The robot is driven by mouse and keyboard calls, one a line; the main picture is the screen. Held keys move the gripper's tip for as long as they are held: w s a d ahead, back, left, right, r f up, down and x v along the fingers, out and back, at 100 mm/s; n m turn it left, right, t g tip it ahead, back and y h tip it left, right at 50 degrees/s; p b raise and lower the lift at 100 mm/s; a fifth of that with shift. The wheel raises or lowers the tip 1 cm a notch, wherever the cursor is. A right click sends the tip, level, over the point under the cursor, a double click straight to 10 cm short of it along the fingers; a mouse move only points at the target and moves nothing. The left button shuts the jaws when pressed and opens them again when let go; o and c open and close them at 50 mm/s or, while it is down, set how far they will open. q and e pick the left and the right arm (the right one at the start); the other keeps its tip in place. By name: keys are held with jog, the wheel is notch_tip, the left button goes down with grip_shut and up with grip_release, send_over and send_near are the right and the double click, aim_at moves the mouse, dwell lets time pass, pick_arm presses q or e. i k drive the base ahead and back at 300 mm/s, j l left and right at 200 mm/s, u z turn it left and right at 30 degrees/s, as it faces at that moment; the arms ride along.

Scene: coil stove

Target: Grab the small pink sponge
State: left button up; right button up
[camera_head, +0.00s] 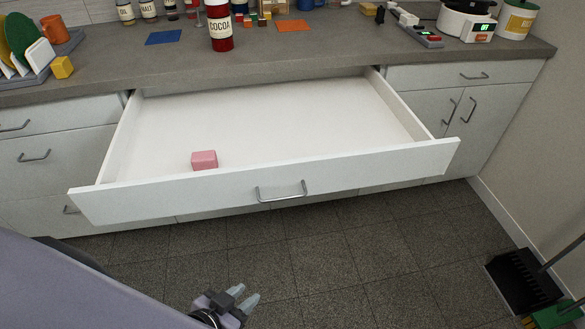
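The small pink sponge (204,160) lies in the open white drawer (265,120), near its front left part, just behind the front panel. The drawer is pulled far out, and nothing else lies in it. My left gripper (248,293) is at the bottom of the view, over the dark floor and in front of the drawer, well apart from the sponge. Its two pale fingers are spread with a gap between them and hold nothing. My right gripper is not in view.
The drawer's front panel with its metal handle (281,191) juts out over the tiled floor. The grey counter (300,62) behind carries a cocoa jar (220,31), dish rack and scale. A dustpan (524,281) stands at the lower right. The floor between is clear.

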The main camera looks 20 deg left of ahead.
aim_at(207, 160)
jog(key=u, duration=1.25)
jog(key=i+j+u, duration=0.5)
jog(key=j, duration=0.2)
jog(key=i+j, duration=0.4)
jog(key=j, duration=0.25)
jog(key=i+z, duration=0.1)
jog(key=z, duration=0.3)
jog(key=j+z, duration=0.1)
jog(key=z, duration=0.35)
jog(key=i+j+z, duration=0.1)
jog(key=z, duration=0.3)
jog(key=i+z, duration=0.2)
jog(key=z, duration=0.25)
